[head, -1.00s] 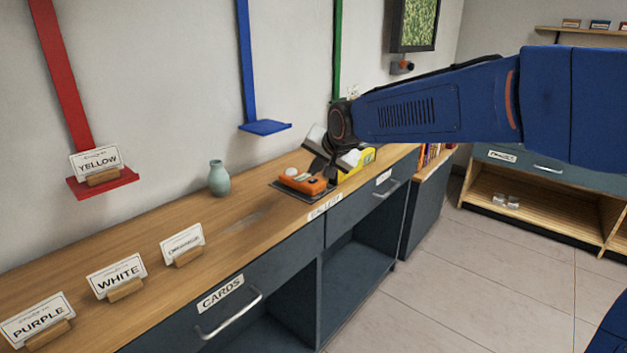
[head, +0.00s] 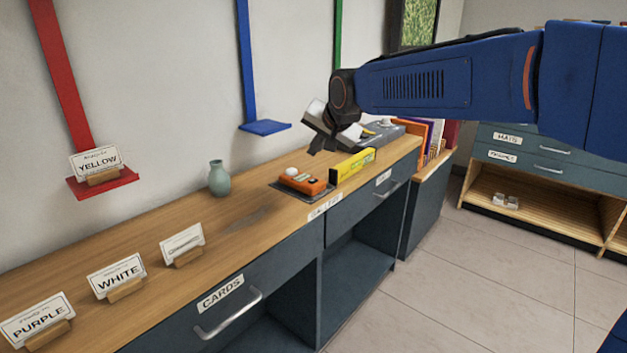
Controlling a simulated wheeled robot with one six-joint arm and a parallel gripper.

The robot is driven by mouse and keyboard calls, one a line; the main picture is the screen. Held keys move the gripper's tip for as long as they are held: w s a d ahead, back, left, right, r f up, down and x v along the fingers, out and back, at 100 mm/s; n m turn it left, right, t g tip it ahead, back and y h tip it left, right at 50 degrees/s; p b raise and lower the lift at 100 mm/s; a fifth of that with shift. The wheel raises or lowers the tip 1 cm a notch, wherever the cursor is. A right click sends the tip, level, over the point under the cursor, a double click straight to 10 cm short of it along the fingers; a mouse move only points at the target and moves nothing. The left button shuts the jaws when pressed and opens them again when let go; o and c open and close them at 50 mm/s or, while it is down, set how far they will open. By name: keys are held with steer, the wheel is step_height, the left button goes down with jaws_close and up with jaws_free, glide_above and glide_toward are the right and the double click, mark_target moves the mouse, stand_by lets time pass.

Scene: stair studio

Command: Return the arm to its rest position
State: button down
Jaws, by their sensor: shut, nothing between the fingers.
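My arm (head: 440,85) reaches in from the right edge, roughly level above the counter. My gripper (head: 322,146) hangs at its left end, shut and empty, in the air above the counter. An orange device (head: 303,182) lies on a dark mat (head: 283,190) below and left of the gripper. The gripper is apart from it. A yellow box (head: 353,164) stands just right of the orange device, below the wrist.
The wooden counter (head: 130,226) holds a green vase (head: 219,179) and several name cards, such as WHITE (head: 117,278). Red (head: 104,187) and blue (head: 265,127) wall shelves stand behind. A drawer cabinet (head: 520,158) is at the right. Floor (head: 470,270) in front is clear.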

steer(key=shift+r, duration=0.1)
steer(key=s+d+f+n+g+h, duration=0.1)
steer(key=s+d+f, duration=0.2)
steer(key=s+d, duration=0.6)
steer(key=s+d+f+n+h, duration=0.1)
steer(key=s+d+f+h, duration=0.1)
steer(key=s+d, duration=0.8)
steer(key=s+d+f+g, duration=0.1)
steer(key=s+d+f, duration=0.5)
steer(key=s, duration=0.3)
steer(key=s+d+f+n+g+h, duration=0.1)
steer(key=s+d+f, duration=0.6)
steer(key=s, duration=0.3)
steer(key=shift+s, duration=0.3)
